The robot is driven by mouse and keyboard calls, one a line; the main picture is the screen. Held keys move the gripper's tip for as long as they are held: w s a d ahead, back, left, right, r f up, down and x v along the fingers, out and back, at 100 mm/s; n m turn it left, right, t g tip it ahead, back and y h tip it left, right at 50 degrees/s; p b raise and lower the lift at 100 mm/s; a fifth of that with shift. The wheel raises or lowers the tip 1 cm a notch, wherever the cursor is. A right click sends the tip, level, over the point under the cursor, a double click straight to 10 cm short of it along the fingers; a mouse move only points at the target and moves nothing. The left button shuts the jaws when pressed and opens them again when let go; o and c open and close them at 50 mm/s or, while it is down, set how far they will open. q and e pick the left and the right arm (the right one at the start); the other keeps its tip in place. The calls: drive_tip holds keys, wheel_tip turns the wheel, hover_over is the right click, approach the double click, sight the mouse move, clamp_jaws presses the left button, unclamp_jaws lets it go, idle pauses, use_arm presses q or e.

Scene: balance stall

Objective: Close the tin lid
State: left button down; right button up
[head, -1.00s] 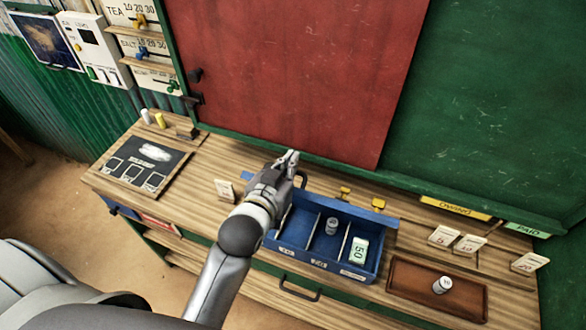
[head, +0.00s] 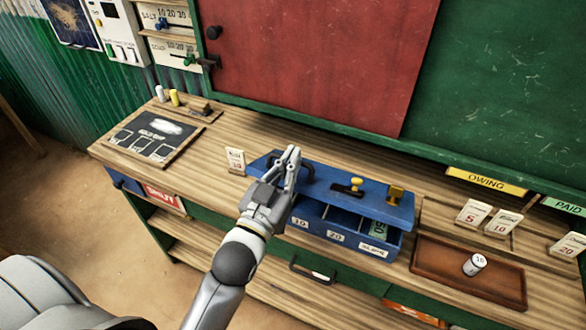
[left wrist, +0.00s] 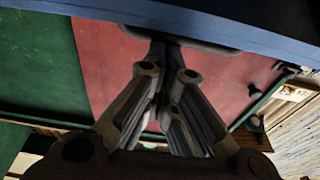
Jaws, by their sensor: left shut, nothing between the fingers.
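The blue tin (head: 318,247) stands on the wooden counter, its front compartments with number labels showing. Its blue lid (head: 315,183) is partly lowered, hiding the rear of the compartments and leaving a gap at the front. A green note (head: 379,230) shows in the right compartment. My left gripper (head: 292,152) is shut and empty at the left part of the lid; contact is unclear. In the left wrist view the shut fingers (left wrist: 165,68) point up toward a blue edge (left wrist: 230,22), apparently the lid. My right gripper is out of view.
A yellow knob (head: 356,184) and brass piece (head: 395,192) show over the lid. A brown tray (head: 440,279) with a white roll (head: 474,264) is to the right. A price card (head: 235,161) stands left of the tin. A slate (head: 150,137) lies farther left.

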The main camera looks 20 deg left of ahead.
use_arm(q)
drive_tip(key=f+t+b, duration=0.1)
drive_tip(key=b, duration=0.1)
drive_tip(key=s+f+t+b, duration=0.1)
drive_tip(key=f+b, duration=0.1)
drive_tip(key=s+f+b, duration=0.1)
drive_tip(key=b, duration=0.1)
drive_tip(key=shift+s+f+t, duration=0.15)
drive_tip(key=shift+t, duration=0.25)
drive_tip(key=shift+s+f+b, duration=0.5)
drive_tip(key=shift+f+b, duration=0.3)
drive_tip(key=shift+b, duration=0.2)
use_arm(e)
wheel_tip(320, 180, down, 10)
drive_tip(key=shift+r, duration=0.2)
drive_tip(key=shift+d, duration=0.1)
